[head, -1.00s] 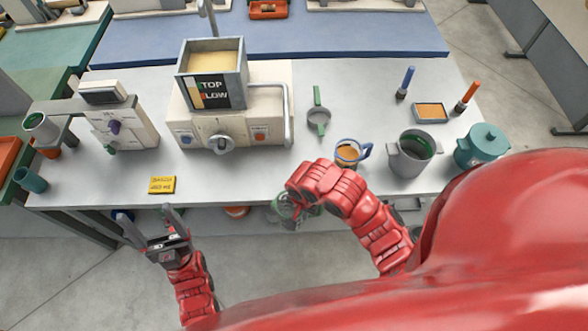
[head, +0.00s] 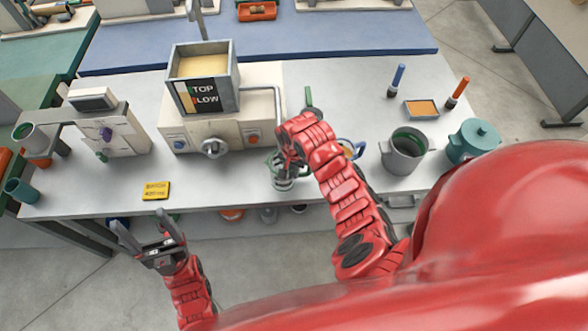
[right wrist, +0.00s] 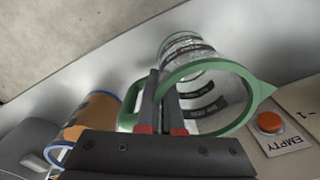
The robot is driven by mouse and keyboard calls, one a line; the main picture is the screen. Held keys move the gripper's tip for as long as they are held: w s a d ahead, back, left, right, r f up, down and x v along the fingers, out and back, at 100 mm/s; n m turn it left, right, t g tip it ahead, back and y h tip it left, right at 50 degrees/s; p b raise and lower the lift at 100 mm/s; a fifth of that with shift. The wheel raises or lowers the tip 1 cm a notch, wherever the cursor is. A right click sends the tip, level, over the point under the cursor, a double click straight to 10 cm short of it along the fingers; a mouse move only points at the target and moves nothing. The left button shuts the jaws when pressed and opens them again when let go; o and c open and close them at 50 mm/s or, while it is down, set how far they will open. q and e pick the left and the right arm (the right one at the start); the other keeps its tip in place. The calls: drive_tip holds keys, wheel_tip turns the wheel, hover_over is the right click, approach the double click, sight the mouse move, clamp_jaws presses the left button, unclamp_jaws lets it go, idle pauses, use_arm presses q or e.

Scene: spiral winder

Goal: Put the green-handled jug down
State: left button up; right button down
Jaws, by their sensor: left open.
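The green-handled jug (head: 282,184) is clear with dark markings and a green rim. It is over the table's front part, below the winder machine. In the right wrist view the jug (right wrist: 207,97) shows its green rim, spout and handle. My right gripper (right wrist: 161,82) is shut on the handle, one finger on each side of it; in the head view its jaws are mostly hidden by my red arm. I cannot tell whether the jug's base touches the table (head: 225,190). My left gripper (head: 146,222) is open and empty, in front of the table edge.
The machine (head: 222,120) with a hopper stands behind the jug. A blue-rimmed jug with orange contents (right wrist: 95,112) is close to the right gripper. A grey pot (head: 404,155) and teal lidded pot (head: 472,140) stand right.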

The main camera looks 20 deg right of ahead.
drive_tip(key=shift+f, duration=0.15)
drive_tip(key=shift+f, duration=0.15)
drive_tip(key=c, duration=1.1)
unclamp_jaws()
drive_tip(key=shift+r, duration=0.4)
wheel_tip(320, 180, up, 5)
drive_tip(key=shift+f+b, duration=0.1)
drive_tip(key=shift+b, duration=0.4)
wheel_tip(320, 180, up, 7)
drive_tip(key=p, duration=0.2)
drive_tip(key=shift+s+a+f+p, duration=0.15)
drive_tip(key=shift+p, duration=0.2)
